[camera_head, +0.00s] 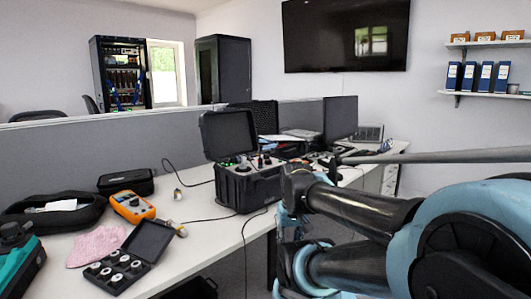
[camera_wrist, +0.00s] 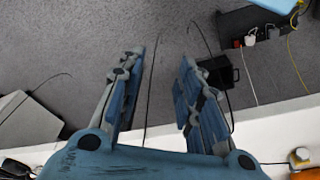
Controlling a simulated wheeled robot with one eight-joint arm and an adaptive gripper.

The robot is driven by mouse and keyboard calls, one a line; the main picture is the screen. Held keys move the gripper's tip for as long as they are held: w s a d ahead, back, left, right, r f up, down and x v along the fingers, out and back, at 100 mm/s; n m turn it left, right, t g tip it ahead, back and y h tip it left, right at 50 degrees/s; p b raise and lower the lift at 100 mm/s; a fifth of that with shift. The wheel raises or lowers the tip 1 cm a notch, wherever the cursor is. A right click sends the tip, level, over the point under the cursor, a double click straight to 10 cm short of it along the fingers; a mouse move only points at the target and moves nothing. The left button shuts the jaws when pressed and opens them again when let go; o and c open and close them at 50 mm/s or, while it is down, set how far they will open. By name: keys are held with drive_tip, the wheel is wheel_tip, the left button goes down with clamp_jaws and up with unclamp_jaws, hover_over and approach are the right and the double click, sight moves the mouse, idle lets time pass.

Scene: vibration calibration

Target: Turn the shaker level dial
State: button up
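A black case (camera_head: 248,189) with a raised lid stands on the desk in the head view. It looks like the shaker unit. Small knobs and connectors sit on its top panel (camera_head: 252,164); they are too small to tell which is the level dial. My gripper (camera_wrist: 160,62) is open and empty in the wrist view, its blue fingers spread wide over the grey floor. The case and dial are not recognisable in the wrist view. In the head view my arm fills the right side, to the right of the case.
The white desk (camera_head: 209,264) holds an orange meter (camera_head: 132,206), a box of round pieces (camera_head: 134,262), a pink cloth (camera_head: 95,246) and cables. A grey partition (camera_head: 60,160) stands behind. A power strip (camera_wrist: 258,38) with plugs lies on the floor in the wrist view.

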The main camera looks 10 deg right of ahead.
drive_tip(key=shift+w+a, duration=0.1)
drive_tip(key=shift+w, duration=0.25)
wheel_tip(320, 180, up, 34)
drive_tip(key=m+g, duration=0.2)
drive_tip(key=m, duration=1.9)
hover_over(266, 156)
drive_tip(key=w, duration=0.2)
drive_tip(key=f, duration=1.6)
drive_tip(key=shift+s+d+f, duration=0.2)
drive_tip(key=shift+s, duration=0.05)
